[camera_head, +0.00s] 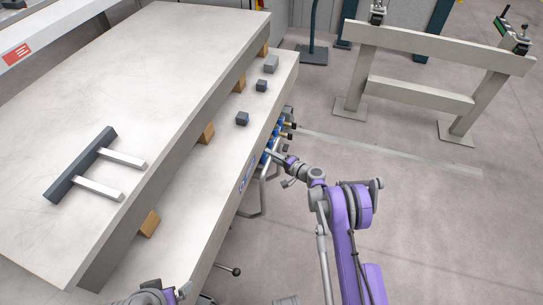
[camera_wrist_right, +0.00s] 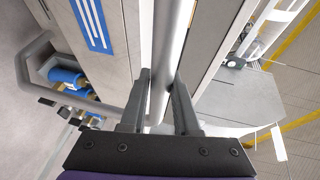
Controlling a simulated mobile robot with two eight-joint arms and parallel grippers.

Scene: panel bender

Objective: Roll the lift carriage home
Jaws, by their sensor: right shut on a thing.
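The lift carriage (camera_head: 222,205) is a long pale-grey bed with a blue-marked side, running diagonally under stacked plates in the head view. A grey tubular handle (camera_head: 262,195) sticks out from its right side. My right gripper (camera_head: 277,157) is at that side, shut on a grey round bar. In the right wrist view the bar (camera_wrist_right: 172,45) passes between the two fingers of my gripper (camera_wrist_right: 160,98). A blue-striped label (camera_wrist_right: 93,22) shows left of the bar. Part of my left arm shows at the bottom of the head view; its fingers are not visible.
A large pale plate (camera_head: 150,70) rests on wooden blocks (camera_head: 206,133) above the bed. A dark bracket with two light bars (camera_head: 83,165) lies on it. Small grey blocks (camera_head: 242,118) sit along the bed. A beige rail stand (camera_head: 440,45) is at back right. The floor right is mostly clear.

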